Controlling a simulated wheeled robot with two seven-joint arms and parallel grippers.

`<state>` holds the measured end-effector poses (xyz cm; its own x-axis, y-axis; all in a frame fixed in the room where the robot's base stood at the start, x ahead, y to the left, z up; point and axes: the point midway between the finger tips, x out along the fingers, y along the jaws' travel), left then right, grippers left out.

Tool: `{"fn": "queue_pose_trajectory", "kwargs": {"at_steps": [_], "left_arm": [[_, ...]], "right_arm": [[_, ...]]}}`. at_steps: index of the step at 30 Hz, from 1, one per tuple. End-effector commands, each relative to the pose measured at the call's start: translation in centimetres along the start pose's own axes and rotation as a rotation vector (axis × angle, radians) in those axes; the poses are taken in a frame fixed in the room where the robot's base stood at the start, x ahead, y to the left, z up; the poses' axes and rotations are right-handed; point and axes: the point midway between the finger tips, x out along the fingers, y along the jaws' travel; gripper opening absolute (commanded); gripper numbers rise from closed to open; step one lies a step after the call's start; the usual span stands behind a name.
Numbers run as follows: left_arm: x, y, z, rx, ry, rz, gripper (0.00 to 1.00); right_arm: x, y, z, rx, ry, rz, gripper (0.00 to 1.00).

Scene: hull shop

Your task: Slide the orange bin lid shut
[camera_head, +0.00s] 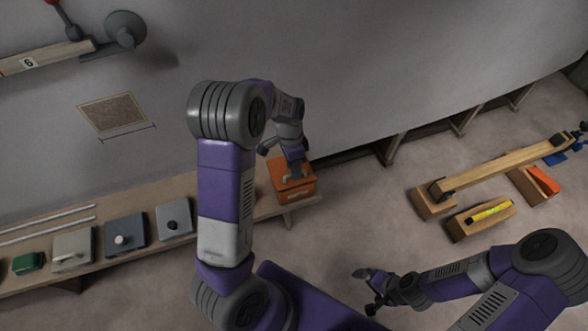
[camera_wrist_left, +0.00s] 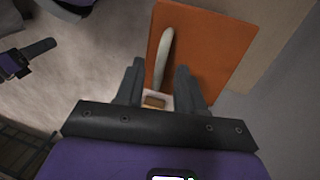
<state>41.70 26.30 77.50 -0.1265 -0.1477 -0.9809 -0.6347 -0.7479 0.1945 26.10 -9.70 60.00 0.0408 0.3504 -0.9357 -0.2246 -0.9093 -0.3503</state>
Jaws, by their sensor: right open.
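The orange bin (camera_head: 296,191) stands at the right end of the long wooden bench, with its orange lid (camera_head: 284,170) on top. In the left wrist view the orange lid (camera_wrist_left: 205,55) carries a pale upright handle (camera_wrist_left: 164,60). A small gap near the lid's edge shows a tan block (camera_wrist_left: 154,102) inside. My left gripper (camera_head: 292,172) is at the lid; its two fingers (camera_wrist_left: 160,80) are apart, one on each side of the handle's near end. I cannot tell whether they touch it. My right gripper (camera_head: 369,290) is open and empty above the floor, away from the bin.
On the bench (camera_head: 75,215), left of the bin, sit several grey boxes with knobs or handles and a green item (camera_head: 28,263). A grey hull wall (camera_head: 360,80) rises behind. Wooden blocks with a beam (camera_head: 505,165) and a yellow level (camera_head: 490,213) lie on the right floor.

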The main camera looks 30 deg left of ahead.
Motion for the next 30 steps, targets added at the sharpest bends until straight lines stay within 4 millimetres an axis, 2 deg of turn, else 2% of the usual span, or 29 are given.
{"fn": "queue_pose_trajectory", "kwargs": {"at_steps": [3, 11, 18, 30], "left_arm": [[0.64, 0.00, -0.01, 0.000, 0.000, 0.000, 0.38], [0.65, 0.01, -0.01, -0.001, 0.001, 0.000, 0.37], [0.65, 0.01, -0.01, -0.001, 0.001, 0.000, 0.00], [0.64, 0.00, -0.01, -0.002, 0.001, -0.001, 0.00]], "right_arm": [[0.23, 0.09, -0.02, 0.000, 0.000, 0.000, 1.00], [0.19, 0.07, -0.02, 0.000, 0.000, 0.000, 1.00], [0.20, 0.07, -0.02, 0.000, 0.000, 0.000, 1.00], [0.20, 0.07, -0.02, 0.000, 0.000, 0.000, 1.00]]}}
